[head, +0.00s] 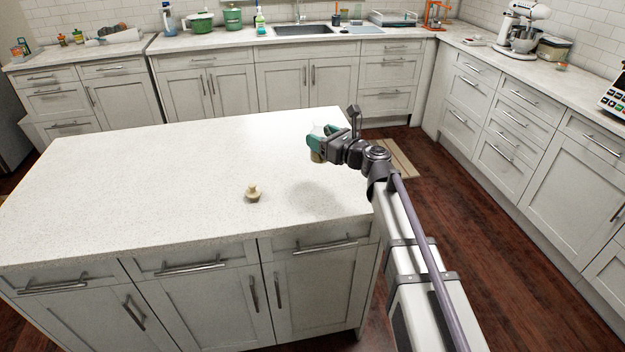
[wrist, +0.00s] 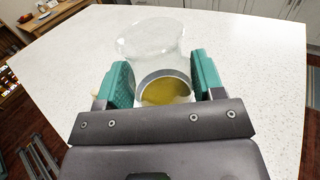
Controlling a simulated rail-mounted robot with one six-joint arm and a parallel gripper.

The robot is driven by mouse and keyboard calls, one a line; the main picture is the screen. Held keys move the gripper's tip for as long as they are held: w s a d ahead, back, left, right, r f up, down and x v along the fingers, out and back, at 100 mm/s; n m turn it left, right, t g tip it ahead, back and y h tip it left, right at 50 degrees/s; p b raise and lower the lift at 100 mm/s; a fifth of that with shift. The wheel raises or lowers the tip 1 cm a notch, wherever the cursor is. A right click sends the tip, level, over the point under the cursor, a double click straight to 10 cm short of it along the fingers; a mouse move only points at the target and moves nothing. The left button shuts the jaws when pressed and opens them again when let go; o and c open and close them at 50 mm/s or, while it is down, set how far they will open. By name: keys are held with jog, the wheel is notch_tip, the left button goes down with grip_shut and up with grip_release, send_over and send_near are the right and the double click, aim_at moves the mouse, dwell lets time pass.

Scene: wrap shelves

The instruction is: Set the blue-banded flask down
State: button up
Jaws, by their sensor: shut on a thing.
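The flask (wrist: 163,90) is clear glass with yellow liquid and a greyish band around it; I cannot make out the band's blue. My gripper (wrist: 162,84) has its teal fingers on either side of the flask and is shut on it. In the head view, my gripper (head: 319,142) is over the right part of the island top (head: 150,180). Only a small yellowish part of the flask (head: 316,157) shows there, below the fingers. A soft shadow lies on the top below, apart from the flask, so it appears held above the surface.
A small tan knobbed object (head: 253,194) stands on the island near its front edge, left of my gripper. The rest of the island top is bare. Back counters hold green pots (head: 201,21), a sink (head: 305,30) and a white stand mixer (head: 520,30).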

aim_at(321, 162)
notch_tip(321, 162, down, 9)
jog(key=b, duration=0.7)
jog(key=shift+r, duration=0.3)
jog(key=shift+f, duration=0.2)
jog(key=o, duration=1.1)
jog(key=shift+r, duration=0.2)
jog(key=v, duration=1.2)
